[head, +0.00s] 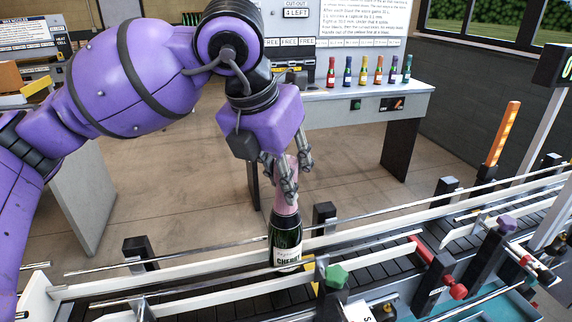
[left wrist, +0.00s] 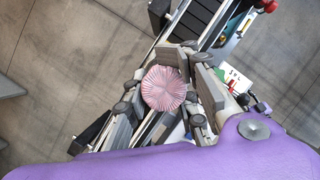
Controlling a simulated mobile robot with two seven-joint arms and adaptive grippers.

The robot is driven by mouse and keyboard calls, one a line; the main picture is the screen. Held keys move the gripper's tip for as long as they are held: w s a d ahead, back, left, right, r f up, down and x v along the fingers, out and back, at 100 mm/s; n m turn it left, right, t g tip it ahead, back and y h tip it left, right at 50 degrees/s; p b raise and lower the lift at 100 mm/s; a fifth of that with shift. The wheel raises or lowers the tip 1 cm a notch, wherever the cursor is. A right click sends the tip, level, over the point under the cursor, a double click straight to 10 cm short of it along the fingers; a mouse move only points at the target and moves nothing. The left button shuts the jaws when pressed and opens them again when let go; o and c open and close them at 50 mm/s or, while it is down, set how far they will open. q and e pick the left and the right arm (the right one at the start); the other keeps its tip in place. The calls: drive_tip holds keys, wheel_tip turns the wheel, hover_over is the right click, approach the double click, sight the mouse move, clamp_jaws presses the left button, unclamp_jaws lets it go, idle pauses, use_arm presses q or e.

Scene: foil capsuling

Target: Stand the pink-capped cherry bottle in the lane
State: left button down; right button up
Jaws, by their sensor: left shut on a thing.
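The cherry bottle (head: 286,232) is dark green with a white label and a pink foil cap. It is upright at the conveyor lane (head: 215,270), between the guide rails in the head view. Whether its base touches the belt is hidden by the near rail. My left gripper (head: 289,180) comes down from above and is shut on the bottle's pink-capped neck. In the left wrist view the round pleated top of the pink cap (left wrist: 164,88) sits between the fingers of the left gripper (left wrist: 165,95). My right gripper is not in view.
A green knob (head: 336,276) and a red-handled clamp (head: 437,270) stand along the near rail. Black rail posts (head: 325,216) line the far side. Several small coloured bottles (head: 364,71) stand on a table (head: 365,98) at the back. An orange light column (head: 503,133) rises at the right.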

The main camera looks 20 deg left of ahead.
use_arm(q)
drive_tip(key=shift+w+f+b, duration=0.2)
drive_tip(key=shift+f+b, duration=0.3)
drive_tip(key=shift+f, duration=1.35)
drive_tip(key=c, duration=1.3)
unclamp_jaws()
drive_tip(key=shift+f, duration=0.1)
drive_tip(key=shift+s+f, duration=0.1)
drive_tip(key=v, duration=1.2)
